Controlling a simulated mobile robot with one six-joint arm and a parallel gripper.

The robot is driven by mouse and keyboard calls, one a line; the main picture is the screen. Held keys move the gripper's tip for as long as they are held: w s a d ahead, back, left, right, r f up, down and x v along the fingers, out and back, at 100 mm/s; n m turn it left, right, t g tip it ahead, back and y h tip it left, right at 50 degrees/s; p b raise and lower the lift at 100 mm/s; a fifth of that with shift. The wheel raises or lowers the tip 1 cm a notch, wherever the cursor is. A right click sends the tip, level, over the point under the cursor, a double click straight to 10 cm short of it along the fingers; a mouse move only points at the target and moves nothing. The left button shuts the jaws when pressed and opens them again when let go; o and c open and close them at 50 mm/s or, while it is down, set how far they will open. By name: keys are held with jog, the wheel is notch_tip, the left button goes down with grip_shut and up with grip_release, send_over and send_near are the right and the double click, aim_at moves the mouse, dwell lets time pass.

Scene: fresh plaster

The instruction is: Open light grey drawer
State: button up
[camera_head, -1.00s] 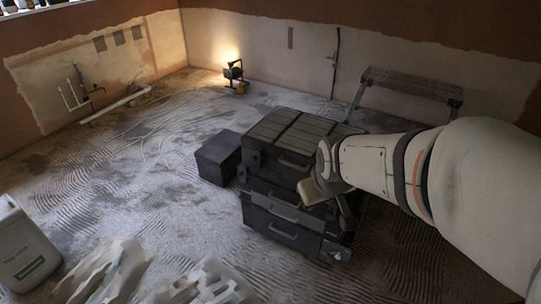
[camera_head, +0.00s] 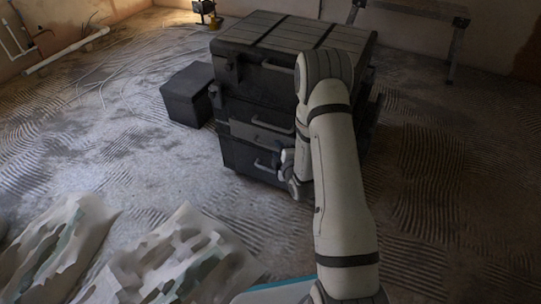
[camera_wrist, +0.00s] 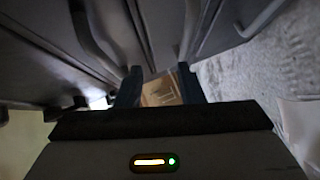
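The light grey drawer (camera_head: 245,131) is a strip in the front of a dark stacked drawer unit (camera_head: 240,95), between darker drawers. It looks closed, and its right end is hidden by my arm. My gripper (camera_head: 284,160) is low in front of the unit, beside the right part of the drawer fronts. Dark fronts and bar handles run past the fingers there; I cannot tell which handle belongs to the light grey drawer, or whether a finger touches one.
A small dark box (camera_head: 187,94) stands left of the unit. Crumpled pale sheets (camera_head: 165,255) lie on the floor at front left. A trestle (camera_head: 452,50) is behind right. The ridged floor in front of the unit is mostly clear.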

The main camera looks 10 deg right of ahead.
jog(key=n+t+b, duration=0.1)
jog(key=b, duration=0.1)
send_near(271, 147)
jog(key=w+f, duration=0.1)
jog(key=w, duration=0.2)
jog(key=b+x, duration=0.1)
jog(key=x, duration=0.2)
jog(key=b+x, duration=0.1)
jog(key=x, duration=0.3)
jog(key=shift+w+a+f, duration=0.1)
jog(key=shift+a, duration=0.15)
grip_shut()
jog(key=shift+d, duration=0.1)
